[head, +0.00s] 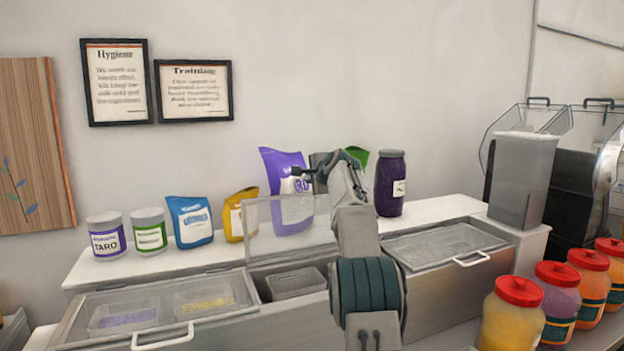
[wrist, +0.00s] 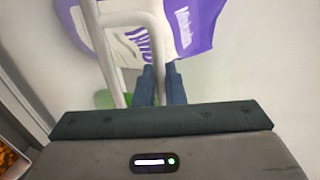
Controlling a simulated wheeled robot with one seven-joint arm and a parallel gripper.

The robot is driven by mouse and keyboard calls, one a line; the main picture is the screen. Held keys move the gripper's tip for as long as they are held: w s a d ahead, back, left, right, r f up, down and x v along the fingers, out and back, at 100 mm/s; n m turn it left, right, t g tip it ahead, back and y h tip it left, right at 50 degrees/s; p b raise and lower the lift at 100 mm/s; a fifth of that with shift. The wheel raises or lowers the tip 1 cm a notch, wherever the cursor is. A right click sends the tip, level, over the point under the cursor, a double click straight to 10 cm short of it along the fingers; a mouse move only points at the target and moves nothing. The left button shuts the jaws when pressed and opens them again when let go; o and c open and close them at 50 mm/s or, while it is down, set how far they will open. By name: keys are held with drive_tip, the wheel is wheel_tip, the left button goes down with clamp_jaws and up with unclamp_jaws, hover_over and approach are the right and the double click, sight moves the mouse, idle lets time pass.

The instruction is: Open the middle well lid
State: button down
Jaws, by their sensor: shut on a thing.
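The middle well lid (head: 282,228) is a clear panel standing raised and nearly upright over the middle well. The well (head: 259,283) is uncovered, and a grey container (head: 297,284) shows inside it. My gripper (head: 303,172) is at the lid's upper edge, shut on the lid's handle. In the wrist view, the white handle (wrist: 125,19) runs up in front of my gripper (wrist: 160,82), whose dark fingers are close together on it. My arm hides the right part of the lid and well in the head view.
The left well lid (head: 95,300) and right well lid (head: 430,247) are closed. Pouches, including a purple pouch (head: 285,180), and a dark purple jar (head: 390,185) stand on the shelf behind. Red-capped jars (head: 513,315) stand at the right front.

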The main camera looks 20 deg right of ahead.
drive_tip(key=shift+a, duration=0.1)
drive_tip(key=c, duration=1.6)
unclamp_jaws()
drive_tip(key=shift+c, duration=0.2)
drive_tip(key=shift+s, duration=0.1)
drive_tip(key=shift+s+b, duration=0.35)
drive_tip(key=shift+b, duration=0.1)
drive_tip(key=b+v, duration=0.5)
drive_tip(key=v, duration=0.8)
drive_tip(key=shift+r, duration=0.15)
